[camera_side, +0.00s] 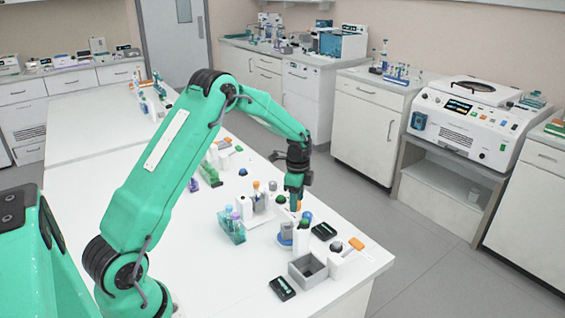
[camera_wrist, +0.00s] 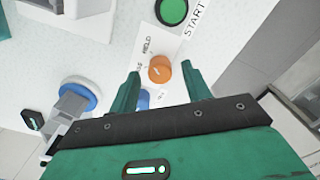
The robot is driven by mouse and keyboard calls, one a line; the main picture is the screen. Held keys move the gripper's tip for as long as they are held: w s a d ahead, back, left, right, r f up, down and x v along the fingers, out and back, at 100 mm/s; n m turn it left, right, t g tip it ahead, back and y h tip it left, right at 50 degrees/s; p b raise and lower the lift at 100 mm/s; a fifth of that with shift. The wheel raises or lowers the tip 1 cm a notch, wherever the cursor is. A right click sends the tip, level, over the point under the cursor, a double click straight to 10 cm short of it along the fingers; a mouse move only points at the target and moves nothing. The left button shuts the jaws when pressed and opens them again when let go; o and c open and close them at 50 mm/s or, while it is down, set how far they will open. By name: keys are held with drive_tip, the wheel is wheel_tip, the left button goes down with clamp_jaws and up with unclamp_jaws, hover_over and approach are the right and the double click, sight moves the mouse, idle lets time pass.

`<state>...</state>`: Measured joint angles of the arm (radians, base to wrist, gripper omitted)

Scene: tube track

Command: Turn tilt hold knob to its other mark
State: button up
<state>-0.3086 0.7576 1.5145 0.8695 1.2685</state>
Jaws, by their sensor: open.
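The tilt hold knob (camera_wrist: 160,69) is a small round orange knob with a pale pointer line, on a white panel in the wrist view. A HOLD label (camera_wrist: 147,46) lies just beyond it, and smaller lettering beside it is partly hidden. My gripper (camera_wrist: 160,72) is open, with one green finger on each side of the knob and gaps visible between fingers and knob. In the side view my gripper (camera_side: 294,204) points down over the bench among the small devices; the knob is mostly hidden there.
A green button (camera_wrist: 172,11) by a START label lies beyond the knob. A blue round base with a grey part (camera_wrist: 78,97) stands left of my fingers. A grey open box (camera_side: 308,268) and a tube rack (camera_side: 232,228) stand nearby on the white bench (camera_side: 215,285).

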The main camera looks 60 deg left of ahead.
drive_tip(key=shift+f, duration=0.15)
drive_tip(key=shift+c, duration=0.2)
drive_tip(key=c, duration=1)
drive_tip(key=shift+o, duration=0.2)
drive_tip(key=shift+n, duration=0.4)
drive_tip(key=n, duration=0.6)
drive_tip(key=shift+n, duration=0.4)
drive_tip(key=n, duration=0.6)
drive_tip(key=shift+n, duration=0.3)
